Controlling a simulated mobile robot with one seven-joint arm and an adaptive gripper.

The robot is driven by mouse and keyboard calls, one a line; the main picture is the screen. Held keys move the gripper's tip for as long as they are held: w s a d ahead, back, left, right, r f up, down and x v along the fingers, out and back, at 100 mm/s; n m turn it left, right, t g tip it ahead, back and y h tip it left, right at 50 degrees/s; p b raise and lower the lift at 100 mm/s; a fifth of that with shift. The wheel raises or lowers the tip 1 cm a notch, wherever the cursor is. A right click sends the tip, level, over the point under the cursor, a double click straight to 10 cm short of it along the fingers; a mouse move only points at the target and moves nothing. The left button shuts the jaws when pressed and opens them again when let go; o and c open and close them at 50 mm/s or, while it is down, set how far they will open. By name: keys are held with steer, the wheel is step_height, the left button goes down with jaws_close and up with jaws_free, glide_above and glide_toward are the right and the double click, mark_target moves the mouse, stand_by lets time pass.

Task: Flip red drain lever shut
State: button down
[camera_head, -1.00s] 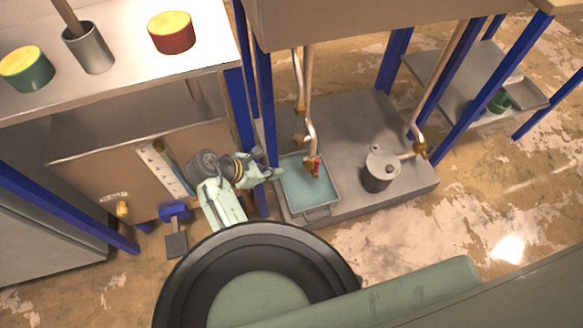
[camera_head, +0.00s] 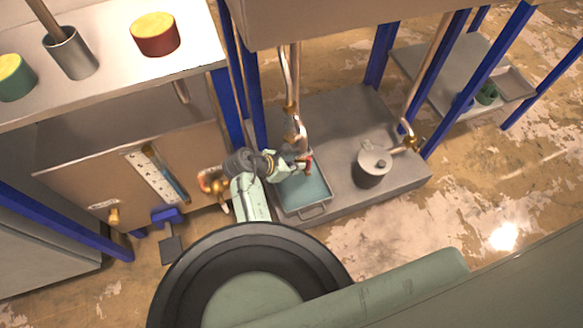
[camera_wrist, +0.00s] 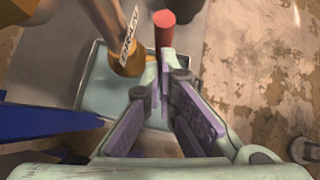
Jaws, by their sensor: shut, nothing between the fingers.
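The red drain lever (camera_head: 309,161) sits at the lower end of a copper drain pipe, above a tray of bluish liquid (camera_head: 306,191). In the wrist view the red lever (camera_wrist: 164,28) stands just beyond my fingertips, beside a brass valve body (camera_wrist: 127,55) with a white tag (camera_wrist: 129,30). My gripper (camera_head: 297,164) reaches in from the left at the lever's height. Its fingertips (camera_wrist: 166,52) are together with nothing between them. They appear very close to the lever; I cannot tell whether they touch it.
A grey lidded pot (camera_head: 371,167) stands right of the tray on the grey platform (camera_head: 340,125). Blue posts (camera_head: 250,100) stand close behind my arm, and one shows at the left of the wrist view (camera_wrist: 45,122). A second copper pipe (camera_head: 434,80) comes down at the right.

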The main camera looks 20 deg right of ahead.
steer(key=shift+r, duration=0.1)
steer(key=d+p, duration=0.1)
steer(key=p, duration=0.2)
steer(key=d+r+y+p, duration=0.1)
steer(key=p, duration=0.3)
steer(key=shift+d+y, duration=0.2)
steer(key=shift+y, duration=0.1)
steer(key=shift+f, duration=0.1)
steer(key=a+f+p+v, duration=0.1)
steer(key=p+v, duration=0.1)
steer(key=v, duration=1.1)
steer(key=shift+a+p, duration=0.25)
steer(key=shift+p, duration=0.1)
steer(key=shift+s, duration=0.1)
